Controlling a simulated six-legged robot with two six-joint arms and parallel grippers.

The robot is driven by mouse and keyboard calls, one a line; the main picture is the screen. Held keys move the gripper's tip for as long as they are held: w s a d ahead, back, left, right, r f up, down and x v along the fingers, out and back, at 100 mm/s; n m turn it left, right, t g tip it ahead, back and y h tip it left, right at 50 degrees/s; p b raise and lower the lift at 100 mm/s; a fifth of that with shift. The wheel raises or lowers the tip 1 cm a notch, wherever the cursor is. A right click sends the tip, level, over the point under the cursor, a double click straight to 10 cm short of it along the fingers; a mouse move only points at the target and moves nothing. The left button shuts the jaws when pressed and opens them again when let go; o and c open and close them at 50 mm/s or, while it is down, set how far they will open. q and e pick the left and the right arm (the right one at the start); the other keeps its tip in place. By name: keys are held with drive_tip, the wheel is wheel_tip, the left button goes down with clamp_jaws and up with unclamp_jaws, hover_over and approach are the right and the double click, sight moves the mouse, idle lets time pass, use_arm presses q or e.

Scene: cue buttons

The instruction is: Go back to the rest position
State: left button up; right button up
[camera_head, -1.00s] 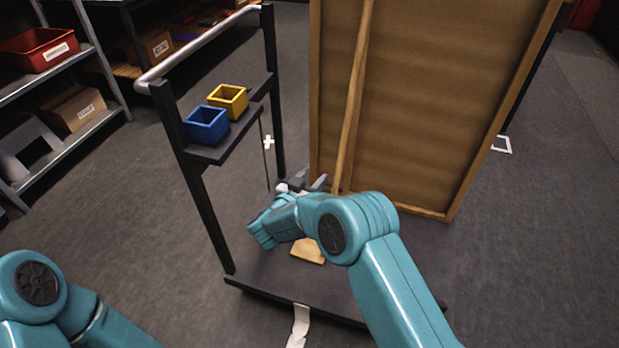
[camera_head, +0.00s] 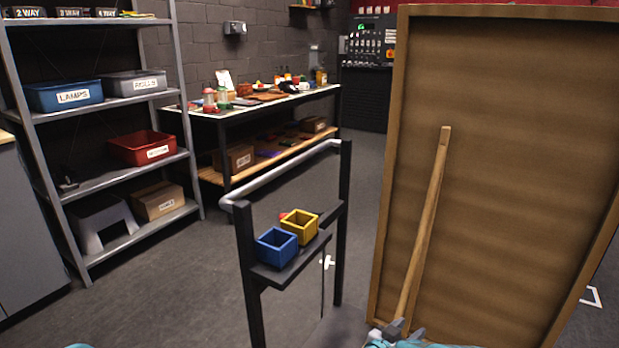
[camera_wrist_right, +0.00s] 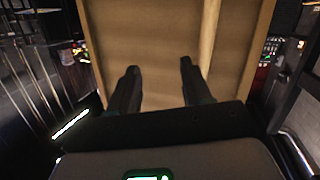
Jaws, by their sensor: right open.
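My right gripper (camera_head: 397,328) shows at the bottom edge of the head view, in front of the foot of a tall wood-framed brown panel (camera_head: 505,170). In the right wrist view its two dark fingers (camera_wrist_right: 157,75) stand wide apart with nothing between them, and the panel (camera_wrist_right: 160,45) fills the space ahead. A wooden strut (camera_head: 428,220) runs up the panel, just above the gripper in the head view. My left gripper is out of view.
A dark cart with a grey handrail (camera_head: 280,172) stands left of the panel. Its small shelf holds a blue box (camera_head: 276,248) and a yellow box (camera_head: 300,226). A shelving rack (camera_head: 190,110) and a workbench (camera_head: 262,105) stand behind. Floor (camera_head: 160,290) is clear at lower left.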

drive_tip(key=s+a+f+n+g+y, duration=0.2)
drive_tip(key=s+f+n+y, duration=0.3)
drive_tip(key=s+f+y, duration=0.75)
drive_tip(key=s+a+f+n+g+y, duration=0.15)
drive_tip(key=s+a+g, duration=0.3)
drive_tip(key=s, duration=0.65)
drive_tip(key=s+a+f+g+y, duration=0.25)
drive_tip(key=s+a, duration=0.35)
drive_tip(key=s, duration=0.6)
wheel_tip(320, 180, up, 21)
drive_tip(key=p, duration=2.1)
drive_tip(key=shift+a+f+g, duration=0.15)
drive_tip(key=shift+a+g, duration=0.1)
drive_tip(key=shift+g, duration=0.15)
drive_tip(key=shift+c, duration=0.6)
drive_tip(key=shift+w+m, duration=0.1)
drive_tip(key=shift+m, duration=0.15)
